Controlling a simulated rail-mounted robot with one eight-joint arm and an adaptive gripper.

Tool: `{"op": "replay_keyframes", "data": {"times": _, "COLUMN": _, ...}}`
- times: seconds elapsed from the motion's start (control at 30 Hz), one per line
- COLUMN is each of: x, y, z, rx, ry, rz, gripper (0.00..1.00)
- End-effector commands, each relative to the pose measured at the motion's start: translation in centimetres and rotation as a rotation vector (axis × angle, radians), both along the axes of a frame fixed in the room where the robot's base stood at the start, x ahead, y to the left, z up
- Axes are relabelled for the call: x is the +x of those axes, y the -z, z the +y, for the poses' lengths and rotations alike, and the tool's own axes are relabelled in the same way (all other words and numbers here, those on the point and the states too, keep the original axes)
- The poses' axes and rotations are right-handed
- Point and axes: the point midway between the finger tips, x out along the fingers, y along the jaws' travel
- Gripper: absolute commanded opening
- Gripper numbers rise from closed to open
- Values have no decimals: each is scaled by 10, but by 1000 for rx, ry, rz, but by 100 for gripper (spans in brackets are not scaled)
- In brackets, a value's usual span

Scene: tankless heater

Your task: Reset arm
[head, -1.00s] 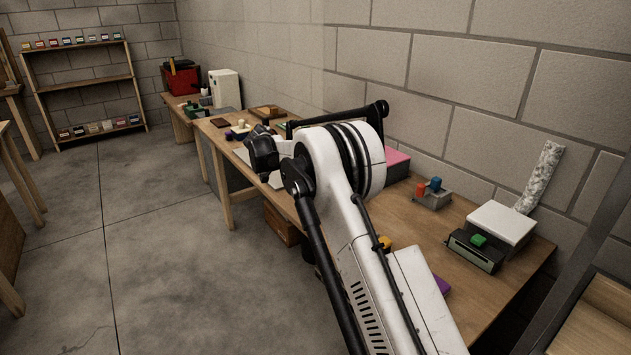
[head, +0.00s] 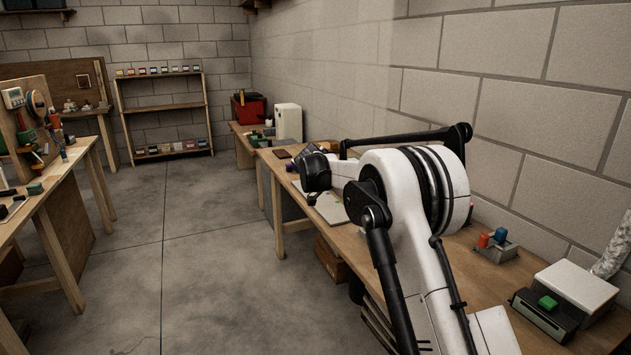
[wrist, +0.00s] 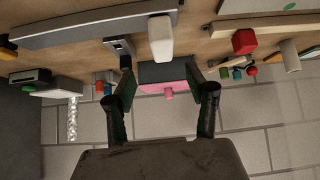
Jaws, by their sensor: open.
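My arm extends over the workbench (head: 555,245) on the right in the head view, with its elbow raised and folded. My gripper (wrist: 165,88) shows in the wrist view with its two dark fingers spread apart. It is open and nothing is between its fingers. Beyond the fingers, a pink and dark grey box (wrist: 165,74) stands on the bench by the block wall. A white object (wrist: 161,38) shows just past it. In the head view the gripper is not clearly seen.
A grey device with a green button (head: 546,303) and a holder with red and blue pieces (head: 493,243) sit on the bench. A shelf (head: 162,107) stands at the far wall. Another workbench (head: 62,182) is at the left. The concrete floor (head: 200,240) between is clear.

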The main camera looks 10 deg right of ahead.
Motion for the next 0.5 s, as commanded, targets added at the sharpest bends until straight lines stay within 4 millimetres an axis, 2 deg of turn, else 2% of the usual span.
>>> {"op": "replay_keyframes", "data": {"times": 0.2, "x": -42, "y": -45, "z": -5, "rx": 44, "ry": -116, "rz": 59, "gripper": 51}}
{"op": "replay_keyframes", "data": {"times": 0.5, "x": -111, "y": -94, "z": -7, "rx": 99, "ry": -292, "rz": 124, "gripper": 51}}
